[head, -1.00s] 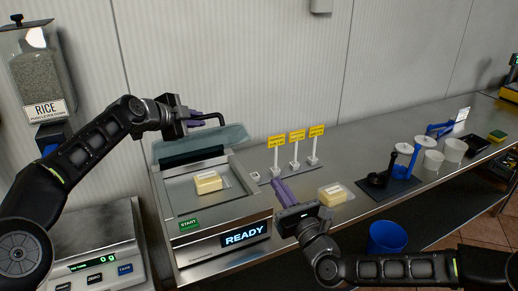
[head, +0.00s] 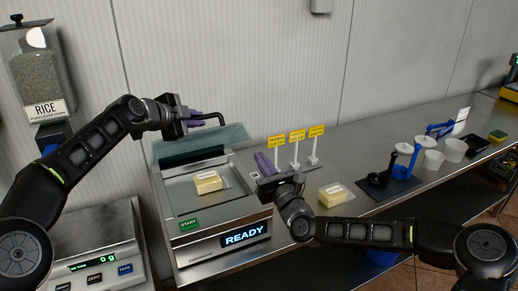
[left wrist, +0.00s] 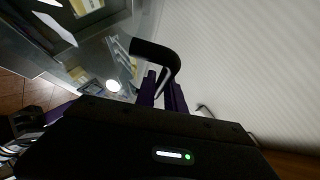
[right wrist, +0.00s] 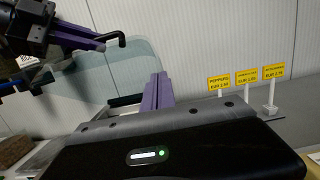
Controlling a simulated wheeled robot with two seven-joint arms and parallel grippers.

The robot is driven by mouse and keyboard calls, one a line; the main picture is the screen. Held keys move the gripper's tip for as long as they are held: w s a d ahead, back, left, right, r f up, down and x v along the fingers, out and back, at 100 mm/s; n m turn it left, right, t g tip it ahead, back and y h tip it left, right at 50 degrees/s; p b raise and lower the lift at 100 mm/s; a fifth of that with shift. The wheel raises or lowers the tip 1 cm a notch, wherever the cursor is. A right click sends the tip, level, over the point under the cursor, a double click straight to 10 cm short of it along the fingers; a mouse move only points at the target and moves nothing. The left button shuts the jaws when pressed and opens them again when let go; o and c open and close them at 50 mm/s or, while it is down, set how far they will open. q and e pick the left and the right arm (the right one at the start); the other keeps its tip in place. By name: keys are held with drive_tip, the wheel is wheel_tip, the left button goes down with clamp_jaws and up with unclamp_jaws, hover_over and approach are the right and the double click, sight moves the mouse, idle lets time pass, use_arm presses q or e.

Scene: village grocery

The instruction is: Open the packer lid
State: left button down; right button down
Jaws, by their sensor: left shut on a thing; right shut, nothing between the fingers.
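The packer (head: 219,222) stands on the counter with its display reading READY and a green START button. Its clear lid (head: 228,136) is raised and tilted back, with a black bent handle (head: 214,117) at its top. My left gripper (head: 198,113) is shut on the lid handle; the handle also shows in the left wrist view (left wrist: 158,55). A packed yellow block (head: 208,182) lies in the packer chamber. My right gripper (head: 264,163) is shut and empty, beside the packer's right edge; its purple fingers show together in the right wrist view (right wrist: 158,92).
A scale (head: 91,240) reading 0 g stands left of the packer, below a rice dispenser (head: 42,80).

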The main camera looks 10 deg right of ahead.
use_arm(q)
drive_tip(key=shift+f, duration=0.1)
use_arm(e)
drive_tip(key=shift+w+a+r, duration=0.15)
drive_tip(key=shift+w+r, duration=0.3)
drive_tip(key=shift+r, duration=0.3)
drive_tip(key=shift+w+a+r, duration=0.1)
drive_tip(key=shift+w+r, duration=0.35)
drive_tip(key=shift+r, duration=0.3)
drive_tip(key=shift+r, duration=0.1)
